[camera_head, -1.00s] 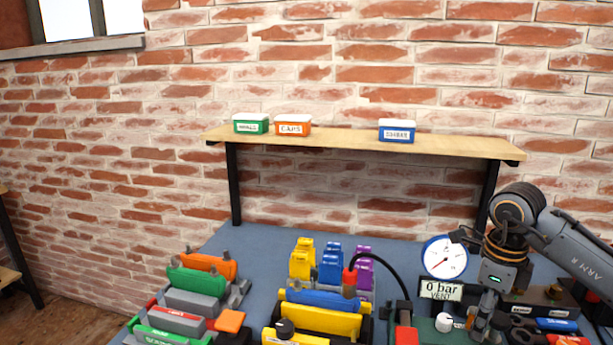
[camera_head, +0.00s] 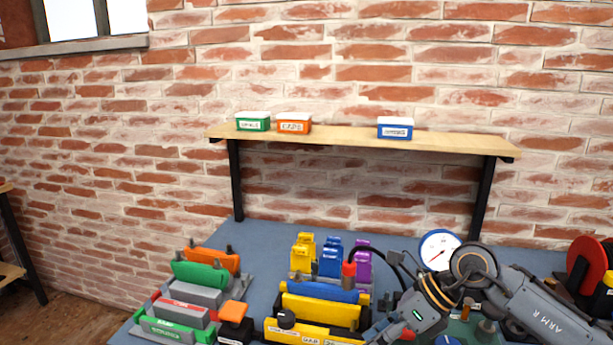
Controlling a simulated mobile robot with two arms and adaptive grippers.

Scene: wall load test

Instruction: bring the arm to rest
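My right arm (camera_head: 545,312), marked "ARM R", comes in from the right and is bent low over the blue worktop. Its wrist points down and left. My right gripper (camera_head: 382,332) is at the bottom edge, just right of the yellow clamp block (camera_head: 318,308). Its fingertips are not clear, so I cannot tell whether it is open or shut, or whether it touches anything. My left gripper is not in view.
A white dial gauge (camera_head: 439,250) stands behind my arm. Coloured blocks (camera_head: 204,274) fill the worktop's left. A wooden shelf (camera_head: 350,137) holds green, orange and blue boxes. Red discs (camera_head: 585,265) stand far right.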

